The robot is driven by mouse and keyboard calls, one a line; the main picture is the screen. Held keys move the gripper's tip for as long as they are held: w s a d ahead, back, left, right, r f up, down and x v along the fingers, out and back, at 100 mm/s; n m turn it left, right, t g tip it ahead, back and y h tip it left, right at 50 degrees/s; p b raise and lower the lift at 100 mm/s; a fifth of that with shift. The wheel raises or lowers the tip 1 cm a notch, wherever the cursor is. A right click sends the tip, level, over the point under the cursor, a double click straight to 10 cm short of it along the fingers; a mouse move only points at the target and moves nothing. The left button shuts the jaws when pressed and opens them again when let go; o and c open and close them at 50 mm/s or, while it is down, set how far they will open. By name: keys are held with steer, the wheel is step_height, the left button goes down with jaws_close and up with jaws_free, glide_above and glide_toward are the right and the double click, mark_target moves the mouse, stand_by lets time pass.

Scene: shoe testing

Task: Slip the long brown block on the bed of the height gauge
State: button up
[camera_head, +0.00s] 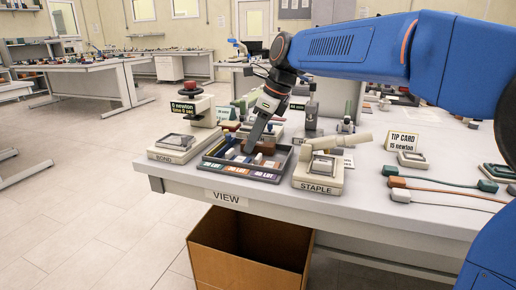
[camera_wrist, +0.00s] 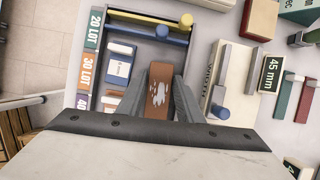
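The long brown block (camera_wrist: 158,88), with a white smear on its face, is between the two fingers of my gripper (camera_wrist: 163,78) in the wrist view. The fingers press close on both sides with no clear gap, so the gripper looks shut on it. In the head view my gripper (camera_head: 250,146) reaches down into the dark tray (camera_head: 225,170); the block is hard to make out there. Whether it still touches the tray floor cannot be told. A pale device with a blue knob beside a "45 mm" card (camera_wrist: 271,74) stands right of the tray in the wrist view; it may be the height gauge.
The tray holds a blue-white box (camera_wrist: 118,63) and blue and yellow rods (camera_wrist: 145,28). In the head view, the STAPLE device (camera_head: 319,174) stands close right of the tray and another device (camera_head: 172,148) close left. An open cardboard box (camera_head: 245,255) is below the table edge.

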steer(key=c, duration=0.7)
steer(key=shift+c, duration=0.2)
step_height(320, 180, up, 10)
steer(key=shift+r, duration=0.25)
